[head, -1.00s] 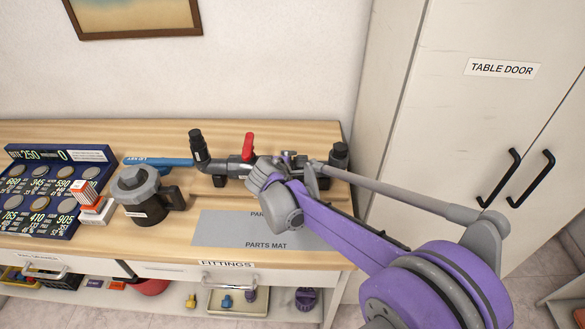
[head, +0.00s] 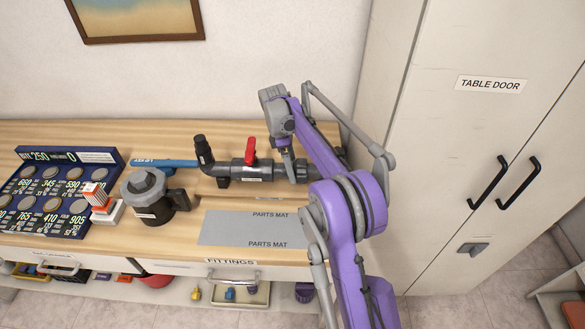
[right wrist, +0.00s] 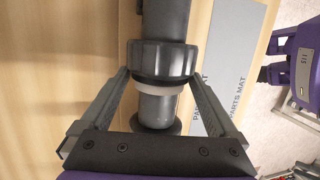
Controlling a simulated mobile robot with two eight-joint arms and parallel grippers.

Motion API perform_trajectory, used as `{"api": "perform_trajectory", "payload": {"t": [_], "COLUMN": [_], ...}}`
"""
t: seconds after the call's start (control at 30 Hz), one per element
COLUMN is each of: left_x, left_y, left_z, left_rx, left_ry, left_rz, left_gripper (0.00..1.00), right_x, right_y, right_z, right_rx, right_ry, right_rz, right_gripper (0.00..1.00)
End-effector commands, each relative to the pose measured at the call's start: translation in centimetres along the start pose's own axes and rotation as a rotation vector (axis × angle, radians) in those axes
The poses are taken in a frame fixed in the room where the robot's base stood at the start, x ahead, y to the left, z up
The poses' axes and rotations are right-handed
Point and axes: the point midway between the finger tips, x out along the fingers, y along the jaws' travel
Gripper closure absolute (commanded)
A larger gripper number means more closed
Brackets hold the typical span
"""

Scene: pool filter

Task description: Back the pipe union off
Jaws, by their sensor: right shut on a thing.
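The pipe union shows in the right wrist view as a black ribbed collar (right wrist: 163,58) on the dark pipe, with a pale ring and a smooth grey section below it. My right gripper (right wrist: 163,66) is shut on the collar, one finger on each side. In the head view the right gripper (head: 291,172) reaches down onto the pipe right of the red-handled valve (head: 250,158), and its wrist partly hides the union.
The grey parts mat (head: 235,230) lies bare in front of the pipe. A black filter pot (head: 155,207) with a grey lid, a blue tool (head: 165,163) and a display board of discs (head: 75,190) stand to the left. A tall cabinet (head: 440,150) stands at the right.

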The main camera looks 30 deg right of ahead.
Motion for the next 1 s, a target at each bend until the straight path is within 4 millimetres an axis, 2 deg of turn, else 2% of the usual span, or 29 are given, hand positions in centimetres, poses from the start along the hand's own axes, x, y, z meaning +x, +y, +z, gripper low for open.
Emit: {"api": "perform_trajectory", "payload": {"t": [0.13, 0.17, 0.43, 0.7, 0.9, 1.0], "left_x": [0.0, 0.0, 0.0, -0.3, -0.2, 0.3], "left_y": [0.0, 0.0, 0.0, 0.0, 0.0, 0.0], "left_z": [0.0, 0.0, 0.0, -0.3, -0.2, 0.3], "left_rx": [0.0, 0.0, 0.0, 0.0, 0.0, 0.0], "left_ry": [0.0, 0.0, 0.0, 0.003, 0.002, -0.003], "left_rz": [0.0, 0.0, 0.0, 0.0, 0.0, 0.0], "left_gripper": [0.5, 0.5, 0.5, 0.5, 0.5, 0.5], "right_x": [0.1, 0.1, 0.1, -0.3, -0.2, 0.0], "right_y": [0.0, 0.0, 0.0, 0.1, 0.0, -0.3], "right_z": [-0.1, -0.1, -0.1, -1.4, -1.4, -1.4], "right_rx": [-0.003, -0.003, -0.002, -0.001, 0.0, 0.011], "right_ry": [0.0, 0.0, -0.001, 0.0, -0.001, -0.002], "right_rz": [-0.008, -0.008, -0.006, -0.005, -0.004, 0.057], "right_gripper": [0.94, 0.01, 0.0, 0.0, 0.0, 0.0]}}
